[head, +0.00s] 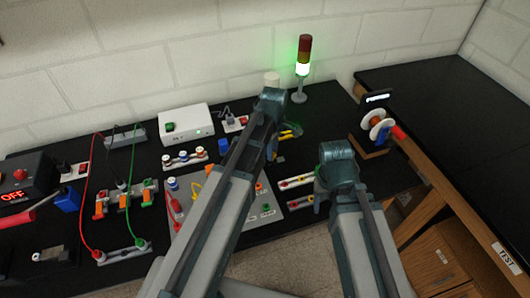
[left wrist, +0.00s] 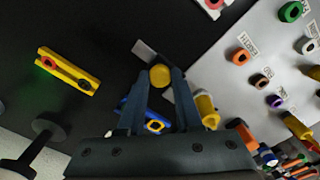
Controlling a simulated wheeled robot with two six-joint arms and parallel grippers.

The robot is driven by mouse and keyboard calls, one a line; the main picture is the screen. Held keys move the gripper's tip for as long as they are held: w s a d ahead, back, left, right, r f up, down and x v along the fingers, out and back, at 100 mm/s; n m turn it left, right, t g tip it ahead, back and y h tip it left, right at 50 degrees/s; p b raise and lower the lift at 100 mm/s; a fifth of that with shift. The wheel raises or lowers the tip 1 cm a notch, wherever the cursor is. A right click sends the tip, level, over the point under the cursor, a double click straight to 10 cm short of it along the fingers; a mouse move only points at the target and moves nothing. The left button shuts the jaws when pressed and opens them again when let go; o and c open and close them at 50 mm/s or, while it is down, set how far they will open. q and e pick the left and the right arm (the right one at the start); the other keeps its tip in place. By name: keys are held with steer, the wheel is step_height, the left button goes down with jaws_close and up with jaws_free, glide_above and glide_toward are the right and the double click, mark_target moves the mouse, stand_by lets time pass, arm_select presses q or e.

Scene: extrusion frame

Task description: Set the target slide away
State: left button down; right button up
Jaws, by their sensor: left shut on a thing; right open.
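My left gripper (left wrist: 160,82) is shut on a small yellow round-ended piece (left wrist: 160,76) in the left wrist view. A flat grey tab (left wrist: 144,49) lies just beyond the fingertips; I cannot tell whether it joins the yellow piece. In the head view my left gripper (head: 272,150) is mostly hidden behind its own arm, beside the panel's far edge. My right gripper (head: 320,196) is open, largely hidden by its wrist, right of the panel. I cannot tell for sure which thing is the target slide.
A light panel (head: 240,239) with coloured sockets lies below my left arm. A yellow two-socket block (left wrist: 68,71) and a blue piece (left wrist: 135,108) lie near my left fingers. A signal tower (head: 303,68), lit green, and a spool stand (head: 378,128) stand on the black bench.

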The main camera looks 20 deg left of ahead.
arm_select(q)
steer(key=shift+w+d, duration=0.2)
steer(key=shift+d, duration=0.05)
steer(key=shift+s+a, duration=0.1)
steer(key=c, duration=0.6)
jaws_free()
steer(key=shift+r, duration=0.1)
arm_select(e)
steer(key=shift+r, duration=0.1)
arm_select(q)
step_height(320, 180, up, 14)
steer(key=p, duration=1.3)
steer(key=shift+f+p, duration=0.2)
steer(key=shift+p, duration=0.2)
arm_select(e)
step_height(320, 180, up, 14)
steer(key=shift+f, duration=0.2)
arm_select(q)
steer(key=shift+f, duration=0.1)
arm_select(e)
steer(key=shift+f, duration=0.1)
